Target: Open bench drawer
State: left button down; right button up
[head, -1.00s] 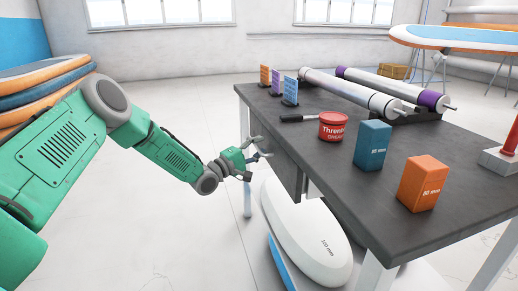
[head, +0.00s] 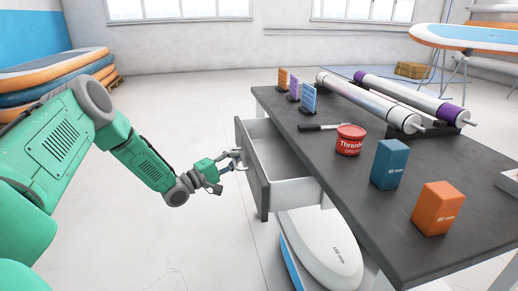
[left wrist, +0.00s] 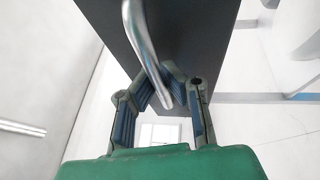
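The bench drawer (head: 281,149) is pulled out from the bench's left side, and its visible inside is empty. Its dark front panel (head: 251,168) faces my left arm. My left gripper (head: 236,160) is at this panel. In the left wrist view the fingers (left wrist: 163,92) bend inward around the metal bar handle (left wrist: 141,38) and appear shut on it; the exact contact is partly hidden. My right gripper is in neither view.
The dark bench top (head: 330,165) carries a red tin (head: 350,140), a blue box (head: 389,164), an orange box (head: 438,208), small cards and long rolls. A white board (head: 325,250) leans below the drawer. The floor left of the drawer is clear.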

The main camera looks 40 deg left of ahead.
pick_arm(q)
jog(key=s+a+p, duration=0.3)
jog(key=s+a, duration=0.7)
jog(key=s, duration=0.3)
jog(key=shift+f+p, duration=0.35)
jog(key=shift+f, duration=0.05)
jog(key=shift+a, duration=0.1)
jog(key=c, duration=1.6)
grip_release()
jog(key=shift+w+r, duration=0.1)
jog(key=shift+w, duration=0.05)
jog(key=shift+r, duration=0.1)
jog(key=shift+a, duration=0.1)
jog(key=v, duration=1.2)
